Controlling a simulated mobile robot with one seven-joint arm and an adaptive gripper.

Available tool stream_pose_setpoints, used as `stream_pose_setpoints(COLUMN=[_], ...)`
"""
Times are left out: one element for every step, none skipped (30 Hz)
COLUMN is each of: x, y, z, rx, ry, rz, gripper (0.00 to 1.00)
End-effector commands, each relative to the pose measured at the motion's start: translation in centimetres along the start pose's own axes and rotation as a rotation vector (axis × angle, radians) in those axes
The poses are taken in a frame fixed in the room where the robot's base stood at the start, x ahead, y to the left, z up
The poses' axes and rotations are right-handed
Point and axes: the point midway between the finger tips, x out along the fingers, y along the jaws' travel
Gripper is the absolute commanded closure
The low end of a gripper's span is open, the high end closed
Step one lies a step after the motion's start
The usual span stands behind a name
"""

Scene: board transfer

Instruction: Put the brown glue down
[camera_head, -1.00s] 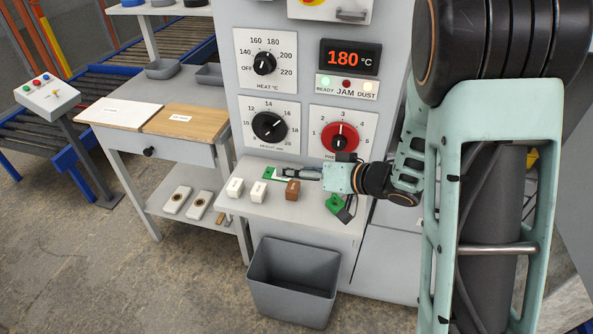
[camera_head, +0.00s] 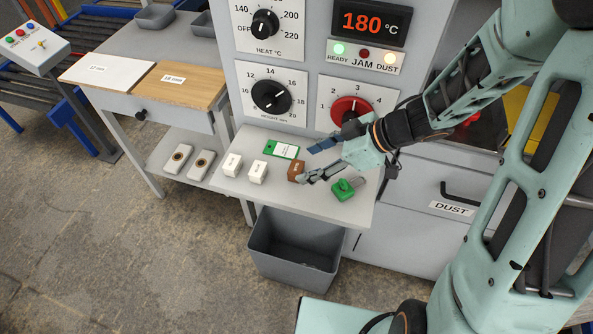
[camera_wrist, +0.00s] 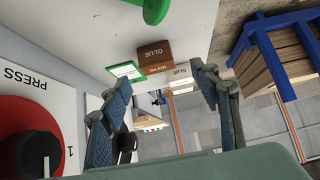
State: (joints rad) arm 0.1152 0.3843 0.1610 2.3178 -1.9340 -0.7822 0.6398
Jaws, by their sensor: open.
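The brown glue block (camera_head: 295,171) rests on the grey shelf (camera_head: 325,207) below the dials, beside two white blocks.
Two white blocks (camera_head: 257,172) (camera_head: 232,164) stand left of the brown one. A green card with a white label (camera_head: 283,150) lies behind. A green object (camera_head: 344,190) sits at the shelf's right. The red press knob (camera_head: 350,109) is close to my gripper. A grey bin (camera_head: 292,250) stands below.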

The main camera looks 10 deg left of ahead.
Motion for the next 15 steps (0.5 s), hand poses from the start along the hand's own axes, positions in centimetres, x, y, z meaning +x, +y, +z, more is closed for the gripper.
stream_pose_setpoints(x=[0.5, 0.6, 0.7, 0.9, 1.1, 1.4, 1.8, 2.1, 2.8, 3.2, 3.7, 4.4, 4.9, 5.2, 5.6], y=[0.0, 0.0, 0.0, 0.0, 0.0, 0.0, 0.0, 0.1, 0.1, 0.1, 0.1, 0.2, 0.2, 0.1, 0.2], z=[0.1, 0.1, 0.1, 0.1, 0.1, 0.1, 0.1, 0.2, 0.3, 0.3, 0.3, 0.3, 0.3, 0.3, 0.3], rx=[0.000, 0.000, 0.000, 0.000, 0.000, 0.001, 0.001, 0.001, 0.002, 0.001, 0.000, 0.000, 0.000, 0.000, 0.000], ry=[0.000, -0.001, -0.001, 0.000, 0.000, 0.000, 0.001, 0.001, 0.000, 0.000, 0.001, 0.001, 0.000, 0.000, 0.000], rz=[0.001, 0.001, 0.001, 0.001, 0.000, 0.000, -0.001, -0.001, 0.000, -0.001, -0.001, -0.001, -0.001, -0.001, 0.000], gripper=[0.44, 0.44, 0.44, 0.44, 0.44, 0.44, 0.44, 0.44, 0.44, 0.44, 0.44, 0.44, 0.44, 0.44, 0.44])
